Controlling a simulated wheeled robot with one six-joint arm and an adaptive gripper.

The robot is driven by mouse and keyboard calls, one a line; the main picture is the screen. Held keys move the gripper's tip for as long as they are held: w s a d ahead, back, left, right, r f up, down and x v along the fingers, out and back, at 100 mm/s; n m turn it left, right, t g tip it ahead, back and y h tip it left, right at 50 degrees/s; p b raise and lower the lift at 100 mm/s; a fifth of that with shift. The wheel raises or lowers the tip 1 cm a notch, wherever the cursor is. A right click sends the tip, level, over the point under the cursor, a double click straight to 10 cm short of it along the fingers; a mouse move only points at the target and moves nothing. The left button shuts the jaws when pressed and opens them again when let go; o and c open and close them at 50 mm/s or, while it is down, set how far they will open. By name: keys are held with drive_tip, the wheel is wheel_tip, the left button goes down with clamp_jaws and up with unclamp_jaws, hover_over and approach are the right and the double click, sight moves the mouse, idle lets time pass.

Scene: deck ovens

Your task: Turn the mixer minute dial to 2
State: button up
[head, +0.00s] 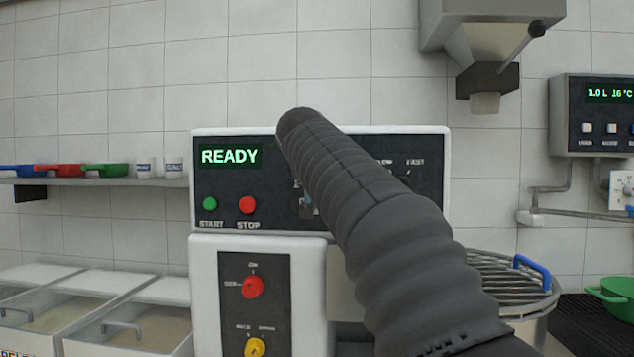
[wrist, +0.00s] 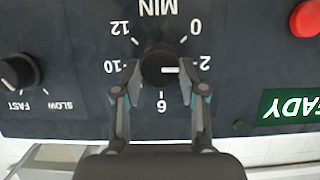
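The mixer minute dial (wrist: 161,68) is a round black knob with a white pointer line, near the middle of the wrist view, which shows the panel upside down. Its pointer is turned to the picture's right, at about the 2 mark (wrist: 200,62). My gripper (wrist: 160,80) has one finger on each side of the knob, and both fingertips appear to touch it. In the head view my dark ribbed arm covers the dial and most of the gripper. The mixer panel (head: 270,180) shows there with a green READY display (head: 229,156).
A green start button (head: 209,204) and a red stop button (head: 247,205) sit left of my arm. The speed dial (wrist: 17,72) is beside the minute dial in the wrist view. A lower panel has a red knob (head: 252,287) and a yellow knob (head: 255,347).

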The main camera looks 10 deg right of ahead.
drive_tip(key=o, duration=0.4)
drive_tip(key=v, duration=1.2)
